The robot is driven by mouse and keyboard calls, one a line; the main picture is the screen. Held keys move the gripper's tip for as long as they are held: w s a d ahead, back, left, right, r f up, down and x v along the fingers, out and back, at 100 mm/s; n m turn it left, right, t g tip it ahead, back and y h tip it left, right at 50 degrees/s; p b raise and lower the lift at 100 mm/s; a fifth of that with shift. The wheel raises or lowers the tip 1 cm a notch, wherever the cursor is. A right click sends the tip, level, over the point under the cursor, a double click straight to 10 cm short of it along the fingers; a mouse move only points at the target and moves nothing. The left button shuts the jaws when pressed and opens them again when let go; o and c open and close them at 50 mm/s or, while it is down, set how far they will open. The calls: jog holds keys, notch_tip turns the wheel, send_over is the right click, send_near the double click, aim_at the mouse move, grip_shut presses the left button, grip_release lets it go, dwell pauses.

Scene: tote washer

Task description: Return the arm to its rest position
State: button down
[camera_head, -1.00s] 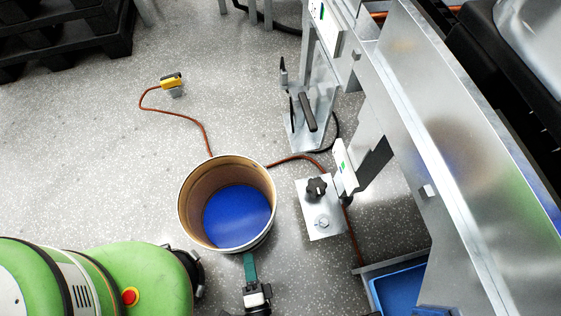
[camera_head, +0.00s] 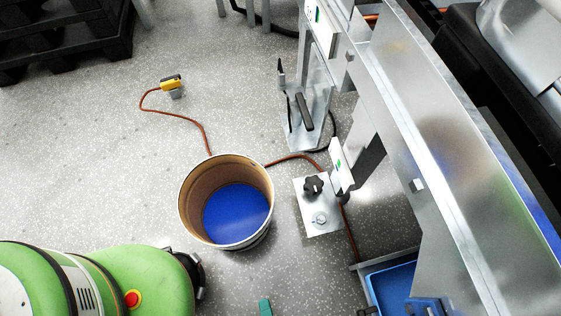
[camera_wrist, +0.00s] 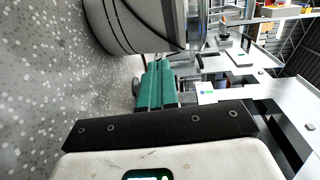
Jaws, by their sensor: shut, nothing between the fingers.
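My gripper shows at the bottom edge of the head view as a green fingertip (camera_head: 265,307), apart from and below the round drum. In the wrist view my gripper (camera_wrist: 155,72) shows its two green fingers side by side, shut with nothing between them. The rest of my gripper is cut off below the head view. My green arm link (camera_head: 150,278) with a red button lies at the lower left.
A round drum (camera_head: 203,187) with a blue bottom stands on the floor; its grey side (camera_wrist: 150,25) fills the upper wrist view. A metal machine frame (camera_head: 425,160), a floor plate with a black knob (camera_head: 316,185) and a blue tote (camera_head: 395,285) stand right. A brown cable (camera_head: 195,118) crosses the floor.

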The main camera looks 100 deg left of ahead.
jog(key=w+d+r+m+t+h, duration=0.1)
jog(key=w+d+r+t+h, duration=0.1)
jog(key=w+d+h, duration=0.3)
jog(key=w+d+r+t+h, duration=0.2)
jog(key=w+d+h, duration=0.15)
jog(key=d, duration=0.45)
jog(key=w+d+r+m+t+h+p, duration=0.1)
jog(key=w+d+r+m+t+h, duration=0.15)
jog(key=d+r, duration=0.45)
jog(key=w+d+r+m+t+h, duration=0.2)
jog(key=d+r+t+h, duration=0.15)
jog(key=d+r, duration=0.4)
notch_tip(320, 180, up, 39)
jog(key=p, duration=3.8)
jog(key=shift+s+a+f+g, duration=0.15)
jog(key=shift+a+f+g, duration=0.1)
jog(key=shift+g, duration=0.15)
jog(key=shift+m, duration=0.25)
